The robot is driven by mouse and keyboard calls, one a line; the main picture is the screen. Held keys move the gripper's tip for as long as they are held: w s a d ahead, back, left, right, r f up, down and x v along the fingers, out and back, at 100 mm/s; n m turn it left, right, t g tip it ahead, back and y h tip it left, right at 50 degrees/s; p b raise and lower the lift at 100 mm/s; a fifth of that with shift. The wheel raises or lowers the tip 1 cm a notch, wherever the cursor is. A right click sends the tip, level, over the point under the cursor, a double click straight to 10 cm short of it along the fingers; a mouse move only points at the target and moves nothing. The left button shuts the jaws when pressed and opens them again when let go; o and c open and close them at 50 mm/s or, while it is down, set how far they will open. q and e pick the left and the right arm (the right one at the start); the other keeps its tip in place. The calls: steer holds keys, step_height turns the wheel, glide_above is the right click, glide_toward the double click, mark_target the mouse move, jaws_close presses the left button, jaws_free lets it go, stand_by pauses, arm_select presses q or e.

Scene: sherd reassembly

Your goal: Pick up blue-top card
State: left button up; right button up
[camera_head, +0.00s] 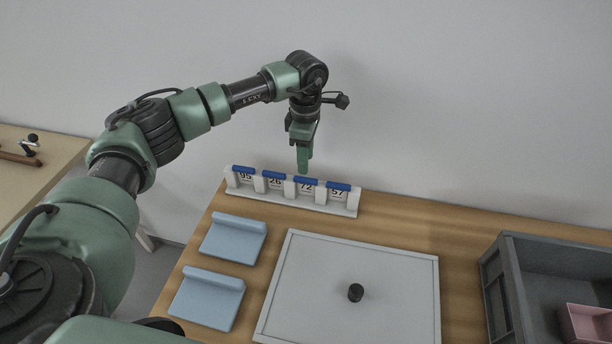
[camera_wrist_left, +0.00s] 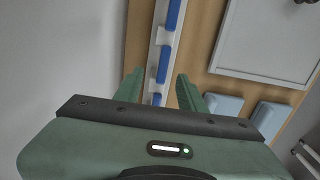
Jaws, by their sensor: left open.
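Several white cards with blue tops stand in a row in a white rack (camera_head: 290,201) at the back of the table. Their printed numbers read 95 (camera_head: 244,173), 26 (camera_head: 273,180), 72 (camera_head: 305,186) and 57 (camera_head: 337,191). My left gripper (camera_head: 303,168) points down just above the rack, near card 72. In the left wrist view my gripper (camera_wrist_left: 158,86) is open, with the rack (camera_wrist_left: 157,45) and blue card tops (camera_wrist_left: 163,64) showing between and beyond the fingers. The fingers hold nothing. My right gripper is not in view.
A dark grey crate (camera_head: 500,290) with a pink box (camera_head: 590,324) stands at right. The wall is close behind the rack.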

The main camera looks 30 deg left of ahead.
mark_target(306, 179)
arm_select(q)
steer(key=f, duration=0.1)
steer(key=f+p, duration=0.1)
steer(key=f, duration=0.1)
steer(key=shift+s+d, duration=0.2)
steer(key=shift+s, duration=0.2)
step_height(306, 179, down, 2)
steer(key=shift+w+f+p, duration=0.15)
steer(key=shift+f+p, duration=0.1)
steer(key=shift+p, duration=0.15)
steer(key=shift+f, duration=0.3)
jaws_close()
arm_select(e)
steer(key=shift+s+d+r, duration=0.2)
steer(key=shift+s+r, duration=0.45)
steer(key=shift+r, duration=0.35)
